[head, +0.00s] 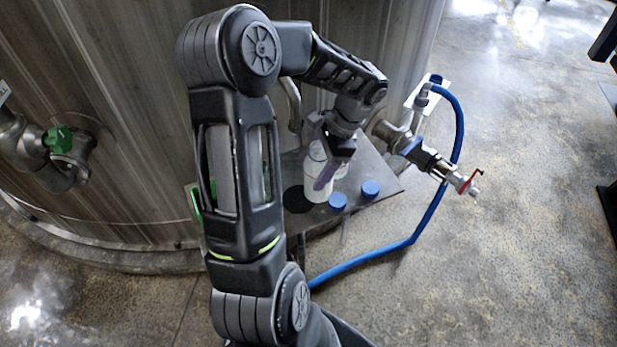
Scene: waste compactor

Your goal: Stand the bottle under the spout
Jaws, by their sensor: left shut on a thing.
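A white bottle (316,193) stands or hangs close over a small dark shelf (385,184) against the big metal tank. My left gripper (328,172) reaches down from above and is shut on the bottle; a purple finger covers part of it. The bottle looks about upright. A curved metal pipe that looks like the spout (292,105) comes down behind my left arm, left of the gripper, partly hidden. A black round spot (297,200) lies on the shelf just left of the bottle. I cannot tell whether the bottle's base touches the shelf. My right gripper is out of view.
Two blue caps (338,201) (370,188) lie on the shelf's front part, right of the bottle. A valve with a red handle (466,182) and a blue hose (437,212) stick out at the right. A green-handled valve (60,140) is at the left.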

